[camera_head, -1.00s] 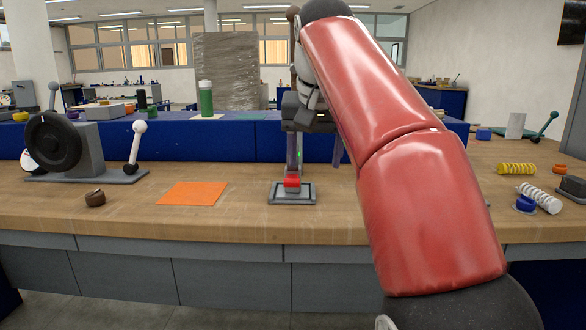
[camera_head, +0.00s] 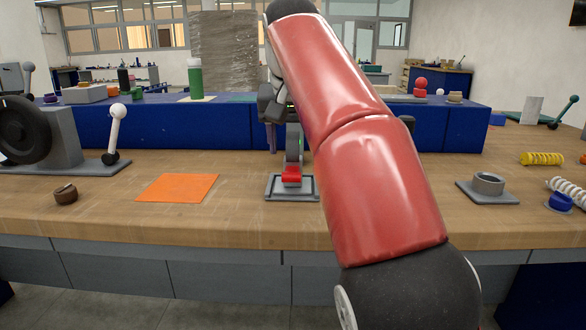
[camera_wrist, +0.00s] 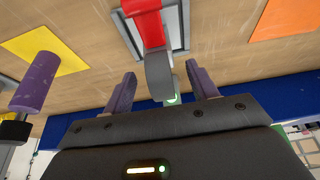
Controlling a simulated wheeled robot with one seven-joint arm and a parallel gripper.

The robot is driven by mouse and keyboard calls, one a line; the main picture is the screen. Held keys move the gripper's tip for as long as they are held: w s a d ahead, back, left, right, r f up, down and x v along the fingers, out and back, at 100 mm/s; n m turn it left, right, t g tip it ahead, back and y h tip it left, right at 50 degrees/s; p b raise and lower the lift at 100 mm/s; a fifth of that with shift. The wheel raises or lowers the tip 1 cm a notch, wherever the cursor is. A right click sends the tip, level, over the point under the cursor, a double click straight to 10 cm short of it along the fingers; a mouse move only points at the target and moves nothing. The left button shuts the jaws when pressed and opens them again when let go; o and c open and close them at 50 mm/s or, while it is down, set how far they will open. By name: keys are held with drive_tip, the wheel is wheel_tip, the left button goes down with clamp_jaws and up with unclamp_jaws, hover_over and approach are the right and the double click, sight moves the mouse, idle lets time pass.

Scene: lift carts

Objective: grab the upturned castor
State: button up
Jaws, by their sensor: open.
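The upturned castor has a red bracket (camera_head: 291,175) and a grey wheel (camera_head: 292,145) standing up above it. It sits on a grey square plate (camera_head: 268,193) at mid bench. In the wrist view the bracket (camera_wrist: 143,10) is at the top and the wheel (camera_wrist: 159,75) points down. My gripper (camera_wrist: 161,70) is open, its two purple fingers showing on either side of the wheel, with a gap each side. I cannot tell the exact depth between fingers and wheel. In the head view my gripper (camera_head: 284,136) is at the wheel, partly hidden by my red arm.
An orange mat (camera_head: 177,188) and a small brown knob (camera_head: 65,194) lie left. A blue raised block (camera_head: 180,130) runs behind. A grey ring on a base (camera_head: 488,184) is right. A purple cylinder (camera_wrist: 36,80) is near my gripper's left in the wrist view.

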sight(293, 152)
drive_tip(key=b+x, duration=0.1)
drive_tip(key=x, duration=0.2)
drive_tip(key=shift+a+f, duration=0.1)
drive_tip(key=shift+f, duration=0.1)
drive_tip(key=shift+r, duration=0.1)
clamp_jaws()
drive_tip(key=shift+r, duration=0.1)
